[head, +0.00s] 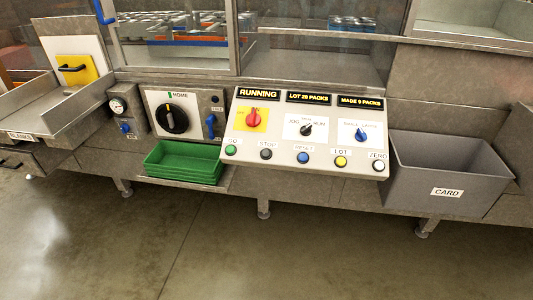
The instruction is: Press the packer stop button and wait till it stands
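The sloped white control panel (310,170) is on the front of the steel packer. Its left display (258,94) reads RUNNING, and the others read LOT 20 PACKS and MADE 9 PACKS. The dark STOP button (266,154) sits in the bottom row, between the green GO button (231,150) and the blue RESET button (303,158). Neither of my grippers shows in the head view.
Yellow LOT (341,161) and white ZERO (378,166) buttons are further right. Green trays (184,163) stand left of the panel, and a grey CARD bin (450,185) stands right. The floor in front (240,245) is clear.

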